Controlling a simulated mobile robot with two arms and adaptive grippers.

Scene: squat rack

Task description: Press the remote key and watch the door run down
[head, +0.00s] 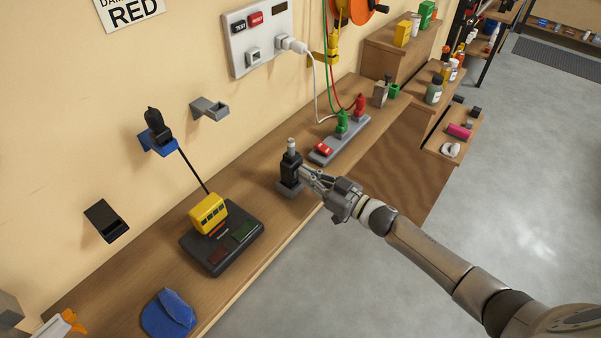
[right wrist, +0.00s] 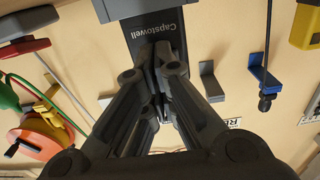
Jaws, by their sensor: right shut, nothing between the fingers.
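A black upright device (head: 290,168) with a light grey top, probably the remote, stands in a grey base on the wooden bench. In the right wrist view its dark face (right wrist: 170,22) carries the label "Capstowell". No key can be made out on it. My right gripper (head: 305,174) is shut and empty, its fingertips right at the device's side facing me. In the right wrist view the closed fingers (right wrist: 158,70) end against or just before that face; I cannot tell whether they touch. No door shows. My left gripper is not in view.
A yellow meter (head: 208,214) on a dark pad stands left on the bench (head: 125,296), near a blue cloth (head: 168,313). A power strip (head: 340,140) with red and green plugs lies behind the device. Wall holders line the left wall. Open floor (head: 330,290) lies right.

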